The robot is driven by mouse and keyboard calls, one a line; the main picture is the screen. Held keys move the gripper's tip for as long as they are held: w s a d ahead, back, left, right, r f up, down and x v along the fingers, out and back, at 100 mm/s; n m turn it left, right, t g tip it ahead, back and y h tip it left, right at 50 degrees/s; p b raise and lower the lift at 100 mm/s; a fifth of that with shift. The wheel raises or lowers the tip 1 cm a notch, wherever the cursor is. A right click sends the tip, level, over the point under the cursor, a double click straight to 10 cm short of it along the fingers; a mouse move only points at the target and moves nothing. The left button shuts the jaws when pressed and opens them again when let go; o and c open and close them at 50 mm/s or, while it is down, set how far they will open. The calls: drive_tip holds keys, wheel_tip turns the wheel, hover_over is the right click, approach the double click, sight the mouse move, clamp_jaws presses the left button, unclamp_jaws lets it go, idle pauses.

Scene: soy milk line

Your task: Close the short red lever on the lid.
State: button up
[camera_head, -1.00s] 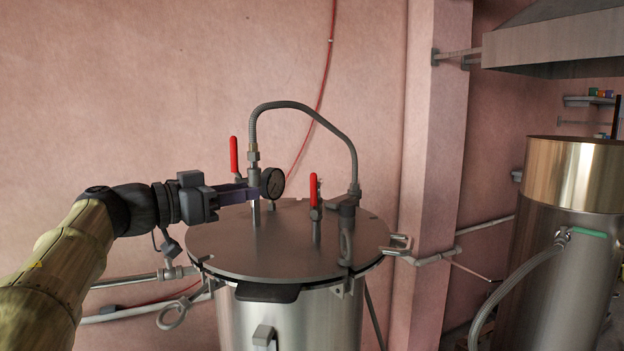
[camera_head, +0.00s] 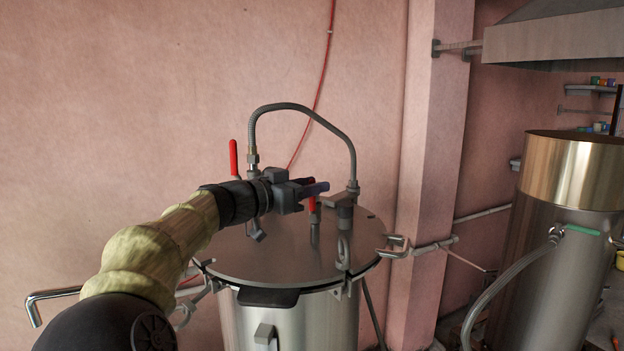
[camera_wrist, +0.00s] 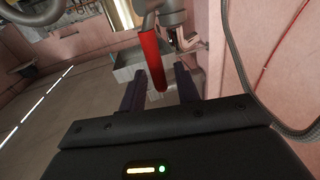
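The lid (camera_head: 275,253) covers a steel pot. Two red levers stand up on it. The left one (camera_head: 233,158) is upright behind my wrist. The right one (camera_head: 312,206) is mostly hidden by my gripper (camera_head: 309,186); only its lower end shows. In the wrist view a red lever (camera_wrist: 152,58) runs down into the gap between the two dark fingers of my gripper (camera_wrist: 159,84). The fingers are apart, one on each side of the lever's end. I cannot tell whether either finger touches it.
A braided hose (camera_head: 305,110) arches over the lid behind my gripper. A clamp (camera_head: 393,248) sticks out at the lid's right edge. A pink wall pillar (camera_head: 432,180) and a second steel tank (camera_head: 565,260) stand to the right.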

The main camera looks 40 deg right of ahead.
drive_tip(key=shift+d, duration=0.35)
clamp_jaws()
